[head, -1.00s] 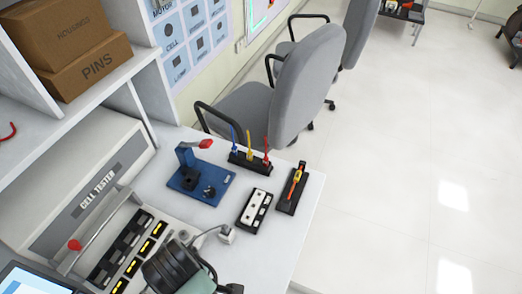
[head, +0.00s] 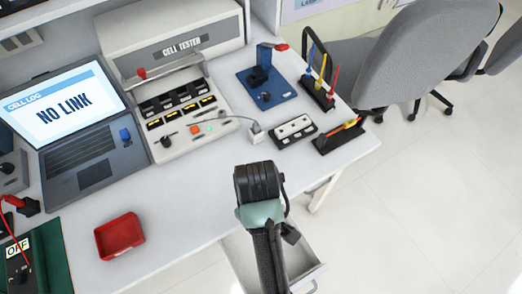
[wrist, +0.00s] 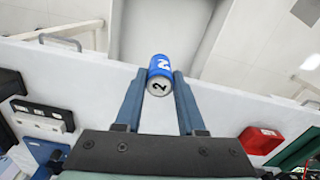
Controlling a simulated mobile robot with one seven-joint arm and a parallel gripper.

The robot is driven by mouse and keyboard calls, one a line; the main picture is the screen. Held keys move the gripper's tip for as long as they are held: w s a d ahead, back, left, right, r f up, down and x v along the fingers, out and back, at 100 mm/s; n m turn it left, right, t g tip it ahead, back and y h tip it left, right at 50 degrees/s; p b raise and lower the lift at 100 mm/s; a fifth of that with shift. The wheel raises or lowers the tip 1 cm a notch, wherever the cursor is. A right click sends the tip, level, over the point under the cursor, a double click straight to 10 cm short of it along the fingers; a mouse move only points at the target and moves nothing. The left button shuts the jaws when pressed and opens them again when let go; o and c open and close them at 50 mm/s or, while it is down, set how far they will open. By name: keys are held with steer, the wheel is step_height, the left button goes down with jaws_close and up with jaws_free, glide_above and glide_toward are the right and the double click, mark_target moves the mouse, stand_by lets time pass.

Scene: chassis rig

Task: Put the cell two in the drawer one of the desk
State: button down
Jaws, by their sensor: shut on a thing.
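My gripper (wrist: 158,78) is shut on cell two (wrist: 160,72), a blue cylinder with a pale end marked "2". In the wrist view the cell sits between the fingertips, in front of an open drawer with a pale grey inside (wrist: 190,25). In the head view my arm reaches over the front edge of the desk (head: 185,222), and the fingers and cell are hidden. The open drawer (head: 312,272) also shows there, sticking out below the desk edge, partly covered by my arm. The cell's height above the drawer is hard to judge.
A cell tester (head: 185,130) and an open laptop (head: 75,120) stand at the back of the desk. A red tray (head: 119,236) lies near the front left. A blue fixture (head: 266,88) and black holders are at the right. A chair (head: 420,55) stands beyond.

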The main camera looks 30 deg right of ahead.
step_height(320, 180, down, 14)
steer(key=shift+f+b, duration=0.1)
steer(key=shift+b, duration=0.9)
steer(key=shift+f, duration=0.1)
steer(key=c, duration=0.5)
jaws_free()
steer(key=shift+f, duration=0.1)
step_height(320, 180, up, 12)
steer(key=shift+r+p, duration=0.2)
steer(key=shift+p, duration=0.85)
